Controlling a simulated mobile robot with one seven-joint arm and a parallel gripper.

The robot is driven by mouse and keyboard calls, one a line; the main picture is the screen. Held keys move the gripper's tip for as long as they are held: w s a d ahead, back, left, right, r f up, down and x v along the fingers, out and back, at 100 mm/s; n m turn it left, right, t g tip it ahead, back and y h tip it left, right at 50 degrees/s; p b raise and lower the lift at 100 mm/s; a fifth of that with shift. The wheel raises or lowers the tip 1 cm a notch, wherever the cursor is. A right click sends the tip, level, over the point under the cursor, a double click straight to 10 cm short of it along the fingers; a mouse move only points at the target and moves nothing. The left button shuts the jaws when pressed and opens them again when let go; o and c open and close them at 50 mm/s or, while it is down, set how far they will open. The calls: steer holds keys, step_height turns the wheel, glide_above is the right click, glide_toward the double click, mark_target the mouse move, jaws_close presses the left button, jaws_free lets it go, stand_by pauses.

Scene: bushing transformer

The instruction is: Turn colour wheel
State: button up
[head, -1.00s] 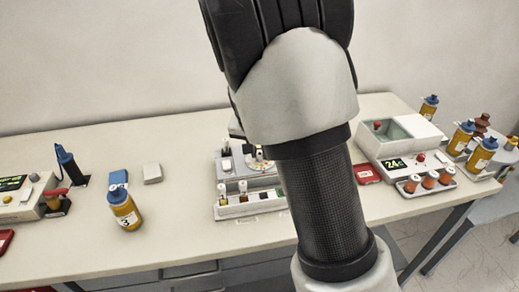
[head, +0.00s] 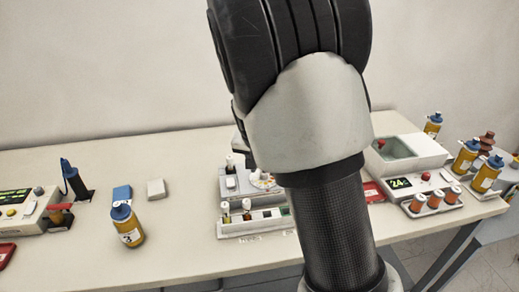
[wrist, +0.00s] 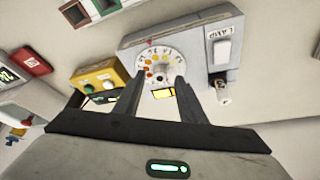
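The colour wheel (wrist: 160,66) is a pale round dial with coloured dots and markings, on the face of a grey device (wrist: 190,40). In the wrist view it lies just beyond and between the fingertips of my gripper (wrist: 156,84). The two fingers stand apart with nothing held between them. I cannot tell whether either finger touches the wheel. A small lit yellow window (wrist: 163,93) shows below the wheel.
A switch labelled LAMP (wrist: 221,50) and a small vial (wrist: 222,92) are right of the wheel. A yellow box (wrist: 100,78) stands close on the left. On the table are a bottle (head: 127,225) and a grey machine (head: 408,155).

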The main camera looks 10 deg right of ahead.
steer(key=p+v, duration=0.1)
steer(key=v, duration=1.4)
steer(key=shift+r, duration=0.35)
steer(key=shift+s, duration=0.15)
steer(key=s+d+r+n+y+p, duration=0.1)
steer(key=s+r+n+p, duration=0.1)
steer(key=s, duration=0.9)
steer(key=s+d+r+n+t+y+p, duration=0.1)
steer(key=s+d+r+n+p, duration=0.1)
steer(key=s+r, duration=0.5)
steer(key=s+n+p, duration=0.1)
steer(key=s, duration=0.3)
steer(key=shift+s+t+p, duration=0.3)
steer(key=shift+s+p, duration=0.05)
steer(key=shift+p, duration=0.05)
steer(key=shift+o, duration=0.2)
steer(key=shift+w, duration=0.15)
